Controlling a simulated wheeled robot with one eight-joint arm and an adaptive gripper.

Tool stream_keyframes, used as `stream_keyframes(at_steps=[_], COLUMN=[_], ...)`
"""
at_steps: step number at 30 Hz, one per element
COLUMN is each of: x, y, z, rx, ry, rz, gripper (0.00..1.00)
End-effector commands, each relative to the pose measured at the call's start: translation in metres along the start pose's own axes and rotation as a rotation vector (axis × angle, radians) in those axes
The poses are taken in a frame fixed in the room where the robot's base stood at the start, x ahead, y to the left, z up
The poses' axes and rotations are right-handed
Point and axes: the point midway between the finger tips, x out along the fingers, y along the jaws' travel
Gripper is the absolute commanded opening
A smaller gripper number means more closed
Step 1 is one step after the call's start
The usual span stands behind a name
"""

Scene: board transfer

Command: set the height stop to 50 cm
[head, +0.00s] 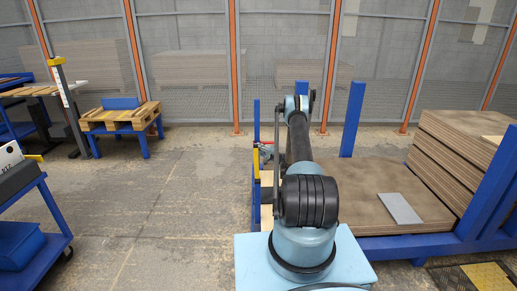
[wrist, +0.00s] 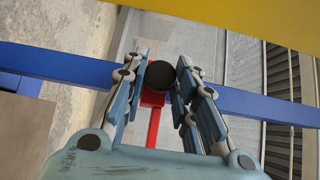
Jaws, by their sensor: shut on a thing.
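My gripper (wrist: 161,78) is shut on a round black knob (wrist: 158,74) in the wrist view, one finger on each side. A red part (wrist: 153,98) shows just behind and below the knob, with a thin red strip running on from it. In the head view my gripper (head: 265,155) is small and partly hidden behind my arm, close to a yellow upright piece (head: 256,164) and a bit of red (head: 266,142). No scale marks or height number can be read in either view.
A yellow bar (wrist: 240,20) crosses the top of the wrist view, and a blue beam (wrist: 70,66) runs behind the fingers. In the head view, stacked boards (head: 455,155) stand right on a blue frame. A grey panel (head: 400,208) lies flat there. Open floor (head: 175,200) lies left.

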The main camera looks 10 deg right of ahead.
Motion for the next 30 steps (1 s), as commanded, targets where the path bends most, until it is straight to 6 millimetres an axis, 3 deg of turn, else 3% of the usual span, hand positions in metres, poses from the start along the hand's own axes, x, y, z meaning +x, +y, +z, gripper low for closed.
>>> stream_keyframes(at_steps=[8, 9, 12, 23, 30], x=[-0.001, -0.001, -0.001, -0.003, -0.033], y=[0.001, 0.001, 0.001, 0.001, 0.002], z=[0.000, 0.000, 0.000, 0.000, -0.001], rx=[0.000, 0.000, 0.000, 0.000, 0.000], ry=[0.001, 0.001, 0.001, 0.001, 0.002], rz=[0.000, -0.001, -0.001, 0.000, 0.000], gripper=[0.00, 0.31, 0.47, 0.47, 0.47])
